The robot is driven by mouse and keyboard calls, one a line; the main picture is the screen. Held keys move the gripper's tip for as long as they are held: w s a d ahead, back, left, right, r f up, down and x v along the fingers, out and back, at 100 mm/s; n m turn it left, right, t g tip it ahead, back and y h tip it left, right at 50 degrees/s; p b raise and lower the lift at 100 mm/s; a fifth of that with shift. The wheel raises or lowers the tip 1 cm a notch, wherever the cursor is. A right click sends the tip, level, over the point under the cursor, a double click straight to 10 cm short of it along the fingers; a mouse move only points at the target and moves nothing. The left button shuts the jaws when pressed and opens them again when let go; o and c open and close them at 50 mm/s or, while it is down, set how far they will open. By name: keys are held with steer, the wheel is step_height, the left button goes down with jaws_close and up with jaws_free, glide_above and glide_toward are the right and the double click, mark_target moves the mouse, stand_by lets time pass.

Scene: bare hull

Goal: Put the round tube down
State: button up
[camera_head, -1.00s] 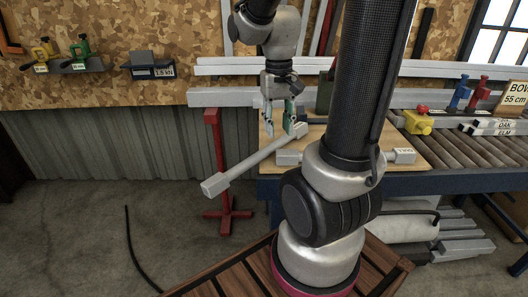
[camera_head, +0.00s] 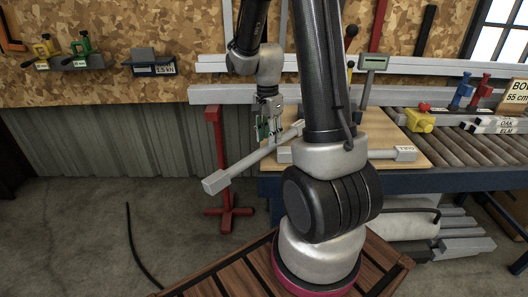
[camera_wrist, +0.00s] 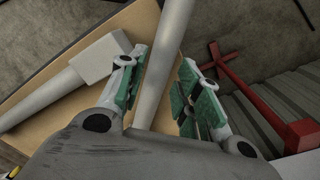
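A long grey tube (camera_head: 243,168) with a block-like left end slants across the table's left edge. Its lower left end hangs out past the table, and its upper right end is over the board. My gripper (camera_head: 268,136) is down at the tube's upper part. In the wrist view, the tube (camera_wrist: 165,50) runs between the two green-padded fingers of my gripper (camera_wrist: 160,95). A gap shows on the right finger's side, and the fingers are apart. Whether the left pad touches the tube is unclear.
A red stand (camera_head: 222,160) is left of the table. A roller conveyor (camera_head: 470,150) with clamps stands right. Floor at left is mostly clear.

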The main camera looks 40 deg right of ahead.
step_height(320, 180, down, 4)
steer(key=shift+r, duration=0.1)
steer(key=shift+c, duration=0.2)
jaws_close()
